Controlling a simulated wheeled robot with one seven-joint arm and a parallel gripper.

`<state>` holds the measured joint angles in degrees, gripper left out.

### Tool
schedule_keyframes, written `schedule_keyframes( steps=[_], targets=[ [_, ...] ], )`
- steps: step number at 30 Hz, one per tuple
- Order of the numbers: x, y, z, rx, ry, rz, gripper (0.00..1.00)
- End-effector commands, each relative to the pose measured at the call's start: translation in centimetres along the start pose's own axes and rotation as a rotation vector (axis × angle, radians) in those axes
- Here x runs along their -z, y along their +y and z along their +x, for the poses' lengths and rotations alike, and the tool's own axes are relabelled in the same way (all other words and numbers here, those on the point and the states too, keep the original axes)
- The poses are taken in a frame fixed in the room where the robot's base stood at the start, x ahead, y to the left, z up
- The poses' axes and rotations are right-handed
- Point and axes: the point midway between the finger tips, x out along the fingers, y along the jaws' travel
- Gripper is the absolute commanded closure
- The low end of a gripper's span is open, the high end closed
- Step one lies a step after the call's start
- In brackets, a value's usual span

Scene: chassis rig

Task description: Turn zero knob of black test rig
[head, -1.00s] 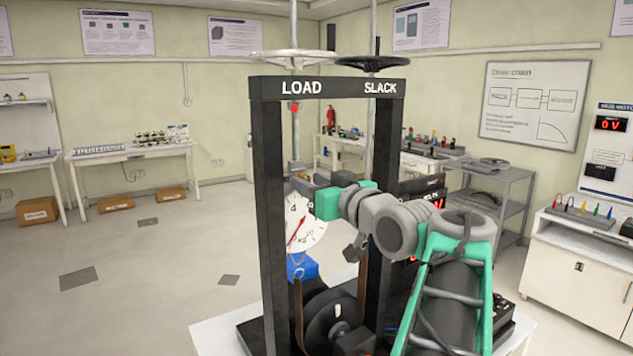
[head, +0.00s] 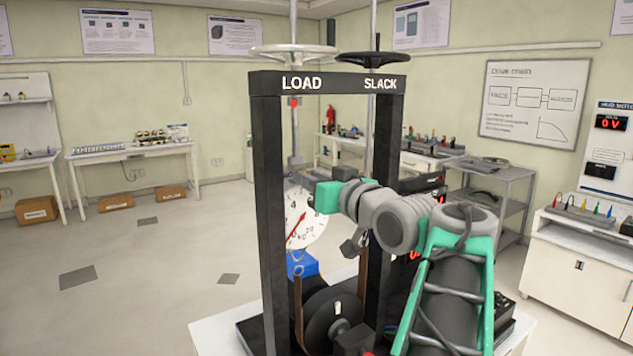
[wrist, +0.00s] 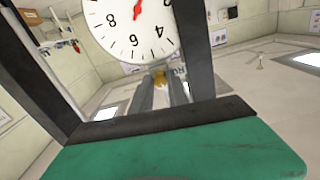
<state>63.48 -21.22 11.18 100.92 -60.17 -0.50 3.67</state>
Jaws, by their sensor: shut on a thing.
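The black test rig (head: 268,200) is an upright frame marked LOAD and SLACK, standing on a white table. A white dial (head: 304,220) with a red needle hangs inside the frame; it also shows large and turned over in the wrist view (wrist: 131,22). A small brass zero knob (wrist: 160,79) sits at the dial's edge, between the two grey fingers of my gripper (wrist: 162,88). The fingers are shut on the knob. In the head view my gripper (head: 298,181) is beside the top of the dial, and the knob cannot be made out there.
Two handwheels, one pale (head: 292,51) and one black (head: 373,60), stand above the frame. A dark drum (head: 333,318) and a blue part (head: 303,265) lie below the dial. The frame's right post (head: 386,150) stands close to my arm. Open floor lies to the left.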

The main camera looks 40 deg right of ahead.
Motion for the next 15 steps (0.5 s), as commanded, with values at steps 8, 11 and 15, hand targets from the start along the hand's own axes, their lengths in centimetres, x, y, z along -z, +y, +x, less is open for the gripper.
schedule_keyframes(
  steps=[8, 11, 15],
  targets=[
    [0.03, -0.01, 0.0, 0.0, -0.001, -0.001, 0.7],
    [0.02, -0.02, 0.01, 0.0, -0.001, -0.001, 0.61],
    [0.01, -0.01, 0.01, 0.0, -0.001, -0.001, 0.58]
  ],
)
